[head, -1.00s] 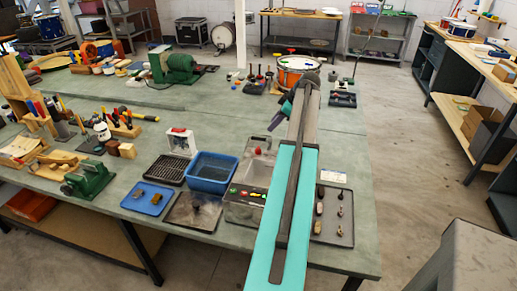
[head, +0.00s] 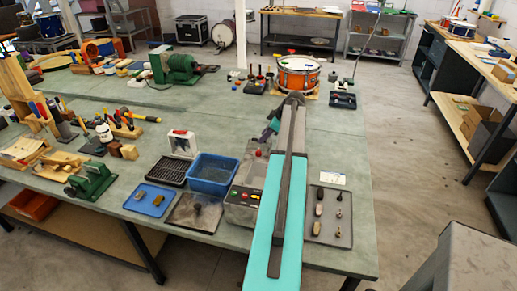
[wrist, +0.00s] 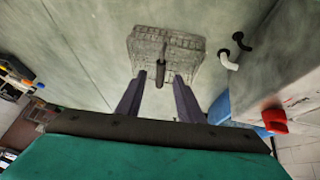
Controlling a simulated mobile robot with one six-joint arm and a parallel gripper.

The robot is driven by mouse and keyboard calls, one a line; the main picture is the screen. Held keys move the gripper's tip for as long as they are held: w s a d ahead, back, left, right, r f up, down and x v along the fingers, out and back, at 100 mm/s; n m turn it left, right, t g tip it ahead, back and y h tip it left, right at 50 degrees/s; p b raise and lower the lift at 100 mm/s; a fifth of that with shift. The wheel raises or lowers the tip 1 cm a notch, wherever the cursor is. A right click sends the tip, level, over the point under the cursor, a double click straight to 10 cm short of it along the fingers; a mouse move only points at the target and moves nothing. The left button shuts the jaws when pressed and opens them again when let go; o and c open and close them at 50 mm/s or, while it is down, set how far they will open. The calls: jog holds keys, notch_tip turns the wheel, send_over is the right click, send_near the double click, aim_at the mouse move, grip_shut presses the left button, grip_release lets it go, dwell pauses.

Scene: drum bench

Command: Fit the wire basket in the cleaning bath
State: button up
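The wire basket (wrist: 190,50) shows in the wrist view as a pale mesh tray with a dark upright handle (wrist: 160,72). It appears to sit on the bench top. My gripper (wrist: 159,78) is open, its two dark fingers pointing at the basket. The handle shows between the fingertips with a gap on each side. In the head view my arm hides the basket and the fingers. The cleaning bath (head: 241,206) is a grey box with coloured buttons on its front, just left of my arm and partly covered by it.
A blue tub (head: 212,174) and a black rack (head: 168,171) stand left of the bath. A grey tray (head: 330,229) with small parts lies right of my arm. A grey unit with a red knob (wrist: 275,121) stands close to the fingers' right in the wrist view.

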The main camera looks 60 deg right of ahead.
aim_at(259, 145)
jog(key=shift+f, duration=0.1)
dwell(0.3)
jog(key=shift+p+x, duration=0.75)
jog(key=shift+p, duration=0.05)
jog(key=shift+p+x, duration=0.75)
jog(key=shift+x, duration=1.05)
jog(key=shift+a, duration=0.1)
jog(key=shift+c, duration=0.4)
grip_shut()
